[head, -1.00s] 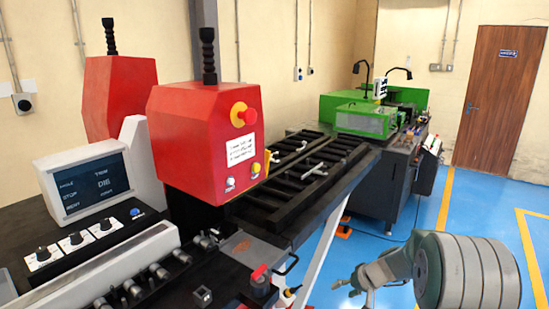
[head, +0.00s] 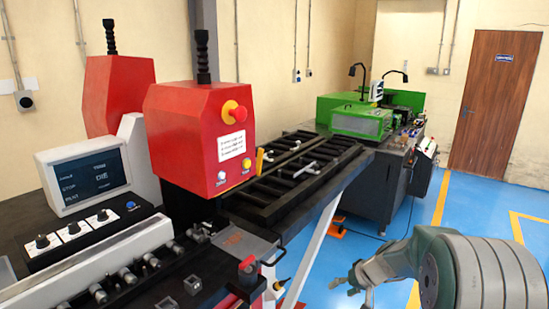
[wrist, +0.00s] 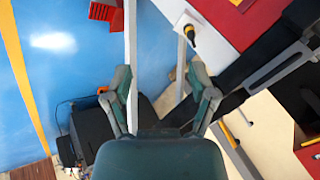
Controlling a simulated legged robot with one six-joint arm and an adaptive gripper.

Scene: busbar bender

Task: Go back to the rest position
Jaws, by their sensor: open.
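My gripper (head: 350,282) is at the lower right of the head view, at the end of my folded green-grey arm. It hangs over the blue floor, to the right of the busbar bender (head: 193,130), and touches nothing. In the wrist view my gripper (wrist: 160,95) shows two fingers spread apart with nothing between them. The bender has red housings, a small control screen (head: 82,175) and a dark roller table (head: 290,170).
A green machine (head: 358,118) on a dark cabinet (head: 375,185) stands behind. A brown door (head: 495,100) is at the back right. The blue floor (head: 480,205) with yellow lines is clear on the right. A white leg (head: 312,245) of the roller table stands near my gripper.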

